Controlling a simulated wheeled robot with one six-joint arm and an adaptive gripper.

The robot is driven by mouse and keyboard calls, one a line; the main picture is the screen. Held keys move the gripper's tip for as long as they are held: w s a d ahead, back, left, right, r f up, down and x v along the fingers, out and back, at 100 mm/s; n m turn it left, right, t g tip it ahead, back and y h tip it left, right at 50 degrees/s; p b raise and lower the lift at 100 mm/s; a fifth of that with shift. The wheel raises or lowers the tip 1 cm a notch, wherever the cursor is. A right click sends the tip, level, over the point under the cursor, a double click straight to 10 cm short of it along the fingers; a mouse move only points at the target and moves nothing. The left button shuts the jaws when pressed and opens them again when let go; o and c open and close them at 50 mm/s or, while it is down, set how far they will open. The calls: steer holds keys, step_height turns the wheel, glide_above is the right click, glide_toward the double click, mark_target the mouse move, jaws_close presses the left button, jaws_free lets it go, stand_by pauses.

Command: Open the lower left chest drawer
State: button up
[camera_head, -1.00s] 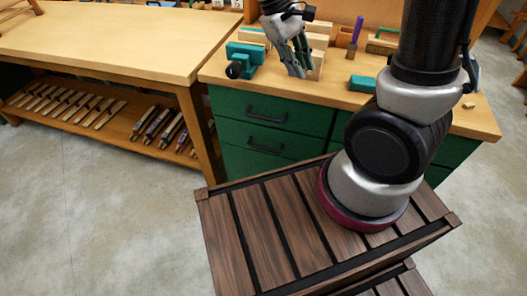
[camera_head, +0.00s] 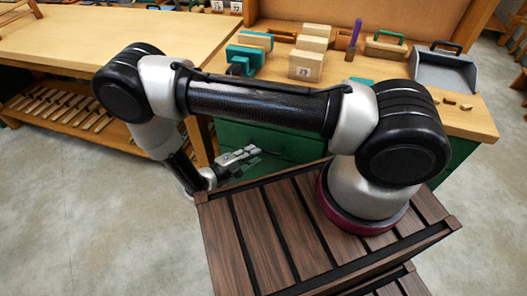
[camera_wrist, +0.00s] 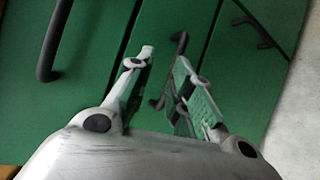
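The green chest (camera_head: 285,143) is under the workbench, mostly hidden by my arm in the head view. In the wrist view its flat drawer fronts have dark bar handles. One handle (camera_wrist: 50,45) is at the left, one middle handle (camera_wrist: 180,43) lies behind my fingertips, and another handle (camera_wrist: 250,22) is at the upper right, towards the floor. No drawer looks pulled out. My gripper (camera_head: 245,156) is low in front of the chest. In the wrist view my gripper (camera_wrist: 165,60) is open, with the middle handle seen between its fingers; contact cannot be told.
A slatted dark wooden platform (camera_head: 265,235) stands close in front of the chest. A wooden table (camera_head: 90,45) with a lower shelf is at the left. Blocks (camera_head: 305,66) and a dustpan (camera_head: 443,72) lie on the bench top. Concrete floor (camera_head: 90,210) is free at the left.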

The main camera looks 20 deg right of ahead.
mark_target(264, 151)
steer(key=shift+t, duration=0.8)
steer(key=w+d+f, duration=0.1)
steer(key=d, duration=0.1)
steer(key=w+d+f, duration=0.1)
steer(key=d+f, duration=0.1)
steer(key=w+d+f, duration=0.1)
steer(key=d, duration=0.1)
steer(key=shift+w+f, duration=0.3)
steer(key=shift+w, duration=0.1)
jaws_close()
